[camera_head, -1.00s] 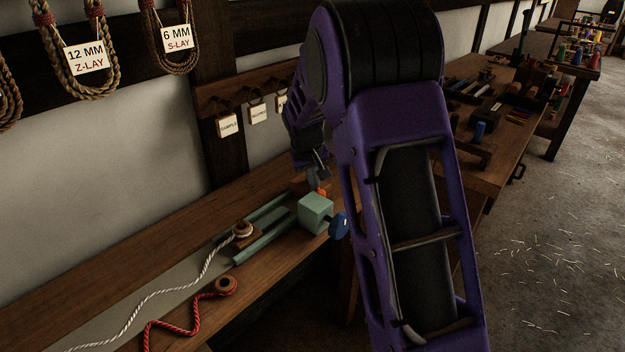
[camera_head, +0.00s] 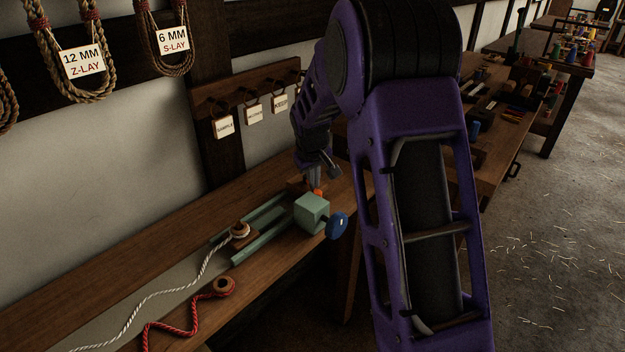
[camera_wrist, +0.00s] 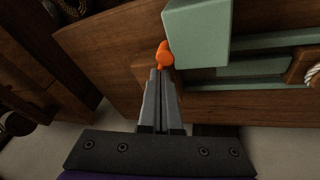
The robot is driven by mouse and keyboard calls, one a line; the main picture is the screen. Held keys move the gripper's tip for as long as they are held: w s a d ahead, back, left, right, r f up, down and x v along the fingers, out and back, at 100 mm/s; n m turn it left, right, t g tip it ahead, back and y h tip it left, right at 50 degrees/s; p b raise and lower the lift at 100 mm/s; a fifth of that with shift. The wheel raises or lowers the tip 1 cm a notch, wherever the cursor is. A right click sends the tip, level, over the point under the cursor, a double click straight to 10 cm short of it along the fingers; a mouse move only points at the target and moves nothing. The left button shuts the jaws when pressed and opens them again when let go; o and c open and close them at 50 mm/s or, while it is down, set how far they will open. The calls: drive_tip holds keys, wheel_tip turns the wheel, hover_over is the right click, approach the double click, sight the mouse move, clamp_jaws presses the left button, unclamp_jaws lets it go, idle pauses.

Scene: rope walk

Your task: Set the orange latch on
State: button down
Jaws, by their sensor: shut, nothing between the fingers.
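The orange latch (camera_head: 318,192) is a small rounded lever beside the pale green block (camera_head: 311,211) on the bench. In the wrist view the latch (camera_wrist: 165,57) stands just beyond my fingertips, against the side of the green block (camera_wrist: 198,32). My gripper (camera_head: 315,183) points down at the latch, and its fingers are together with nothing between them. In the wrist view my gripper (camera_wrist: 160,74) has its tips at the latch's near end; I cannot tell whether they touch it.
A blue handwheel (camera_head: 337,226) sits on the block's front side. Green rails (camera_head: 262,240) run left to a wooden carriage with white rope (camera_head: 170,289). Red rope (camera_head: 180,326) lies nearer the bench edge. Labelled tags (camera_head: 254,113) hang on the wall behind.

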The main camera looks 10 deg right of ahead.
drive_tip(key=shift+d+n+p, duration=0.3)
drive_tip(key=shift+n, duration=0.1)
drive_tip(key=shift+w+d+n+y+p, duration=0.2)
drive_tip(key=shift+d+n+y+p, duration=0.35)
drive_tip(key=shift+n, duration=0.45)
drive_tip(key=shift+w+d+n+y+p, duration=0.2)
drive_tip(key=shift+d+n+y+p, duration=0.25)
drive_tip(key=shift+n+p, duration=0.45)
drive_tip(key=shift+w+d+n+p, duration=0.25)
drive_tip(key=shift+d+n+p, duration=0.15)
drive_tip(key=shift+n, duration=0.6)
drive_tip(key=shift+w+d+n+y+p, duration=0.35)
drive_tip(key=shift+n+y, duration=0.15)
drive_tip(key=shift+n, duration=0.4)
drive_tip(key=shift+w+d, duration=0.2)
drive_tip(key=shift+w, duration=0.05)
drive_tip(key=shift+a, duration=0.1)
drive_tip(key=shift+a, duration=0.75)
